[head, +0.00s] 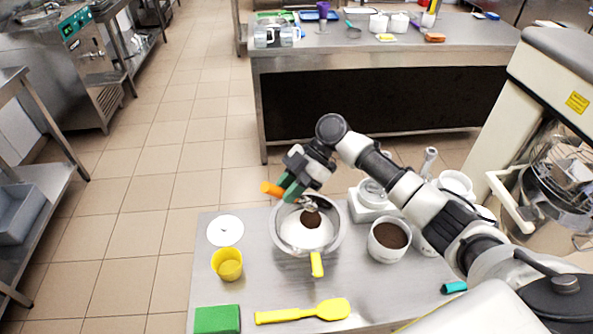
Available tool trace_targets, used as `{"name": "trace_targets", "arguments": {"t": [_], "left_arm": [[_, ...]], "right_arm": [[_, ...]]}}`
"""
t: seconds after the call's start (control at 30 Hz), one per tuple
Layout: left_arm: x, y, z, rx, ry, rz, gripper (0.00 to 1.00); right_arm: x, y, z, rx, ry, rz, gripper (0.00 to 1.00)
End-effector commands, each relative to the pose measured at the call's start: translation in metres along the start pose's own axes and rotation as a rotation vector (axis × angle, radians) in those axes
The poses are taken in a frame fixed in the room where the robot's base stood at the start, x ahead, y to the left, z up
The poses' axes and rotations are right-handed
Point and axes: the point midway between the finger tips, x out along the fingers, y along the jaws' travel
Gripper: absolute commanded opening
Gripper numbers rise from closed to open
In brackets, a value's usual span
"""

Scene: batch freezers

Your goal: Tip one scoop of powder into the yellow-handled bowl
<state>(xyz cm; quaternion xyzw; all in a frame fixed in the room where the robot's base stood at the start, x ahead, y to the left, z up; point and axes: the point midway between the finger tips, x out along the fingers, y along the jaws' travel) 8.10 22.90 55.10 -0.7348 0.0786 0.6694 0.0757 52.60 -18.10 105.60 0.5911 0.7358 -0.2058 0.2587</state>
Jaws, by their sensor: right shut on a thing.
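The steel bowl with a yellow handle (317,265) stands on the near steel table and holds something white. My right gripper (292,190) is above the bowl's far left rim, shut on an orange-handled tool, likely the scoop (271,189). Its metal end reaches over the bowl. A brown patch (311,218) shows just below that end; I cannot tell whether it is powder in the scoop or on the white contents. A white tub of brown powder (390,236) stands to the right of the bowl. My left gripper is out of view.
A white lid (225,230), a yellow cup (227,264) and a green sponge (217,319) are left of the bowl. A yellow spatula (305,311) lies in front. A white scale (373,205) stands behind the tub. A mixer (560,190) is at right.

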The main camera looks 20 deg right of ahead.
Motion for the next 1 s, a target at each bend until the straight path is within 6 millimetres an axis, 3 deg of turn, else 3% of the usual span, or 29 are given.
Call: {"name": "trace_targets", "arguments": {"t": [0.03,0.2,0.73,1.0], "left_arm": [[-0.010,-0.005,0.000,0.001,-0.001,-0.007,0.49],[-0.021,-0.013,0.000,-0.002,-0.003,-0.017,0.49],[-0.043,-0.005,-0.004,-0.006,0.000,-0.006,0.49],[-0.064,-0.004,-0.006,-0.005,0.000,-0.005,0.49]], "right_arm": [[0.003,0.000,-0.004,-0.003,-0.051,-0.002,0.00],[0.025,0.000,-0.001,-0.005,-0.227,-0.002,0.00],[0.085,0.000,0.020,-0.007,-0.764,-0.001,0.00],[0.071,0.000,0.005,-0.002,-0.776,0.001,0.00]]}}
